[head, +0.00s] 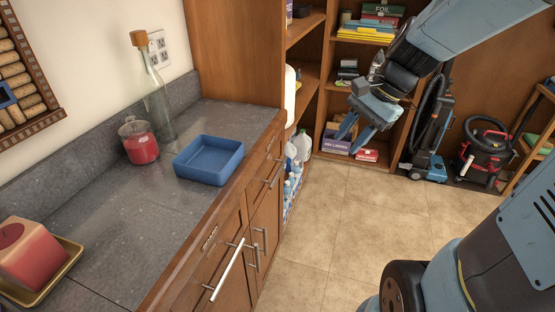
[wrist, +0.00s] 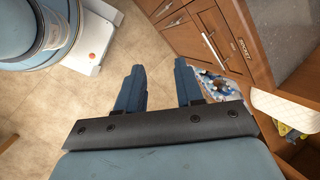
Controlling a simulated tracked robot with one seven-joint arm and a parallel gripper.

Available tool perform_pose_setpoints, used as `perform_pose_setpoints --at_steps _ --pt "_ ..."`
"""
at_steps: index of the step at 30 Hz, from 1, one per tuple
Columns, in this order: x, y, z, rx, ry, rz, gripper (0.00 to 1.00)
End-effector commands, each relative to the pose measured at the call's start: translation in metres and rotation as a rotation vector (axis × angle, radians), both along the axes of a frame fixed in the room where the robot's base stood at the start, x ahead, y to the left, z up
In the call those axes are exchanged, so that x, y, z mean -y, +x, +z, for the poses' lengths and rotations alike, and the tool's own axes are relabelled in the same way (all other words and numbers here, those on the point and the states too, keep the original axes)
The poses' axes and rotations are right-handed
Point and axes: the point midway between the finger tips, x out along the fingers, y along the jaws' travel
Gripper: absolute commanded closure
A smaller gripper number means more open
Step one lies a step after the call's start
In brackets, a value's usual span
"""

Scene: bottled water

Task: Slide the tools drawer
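A wooden cabinet front under the grey counter has a near drawer (head: 208,246) and a far drawer (head: 262,157), both looking shut. Each has a small label too blurred to read surely, so I cannot tell which is the tools drawer. A pale bar handle (head: 228,270) stands out at the near drawer. In the wrist view, drawer fronts (wrist: 235,48) show at the upper right. My gripper (head: 358,134) hangs over the floor, right of the cabinet and apart from it. Its two blue fingers are spread, with only floor between them in the wrist view (wrist: 159,75).
On the counter (head: 120,222) stand a blue tray (head: 209,176), a red candle jar (head: 140,147) and a corked bottle (head: 158,105). Bottled water (head: 292,185) and jugs stand by the shelves. A vacuum (head: 429,160) stands farther back. The tiled floor (head: 345,220) is clear.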

Motion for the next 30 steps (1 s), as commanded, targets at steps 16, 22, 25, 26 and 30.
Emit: perform_pose_setpoints --at_steps 16,22,25,26,30 --pt "-0.036 0.081 -0.083 -0.622 0.375 -0.63 0.64" --pt "-0.043 0.112 -0.118 -0.866 0.489 -0.861 0.64" --pt "-0.044 0.127 -0.138 -0.99 0.544 -0.976 0.64" --pt "-0.044 0.132 -0.144 -1.029 0.561 -1.011 0.64" --pt "-0.043 0.152 -0.174 -1.207 0.633 -1.168 0.64"
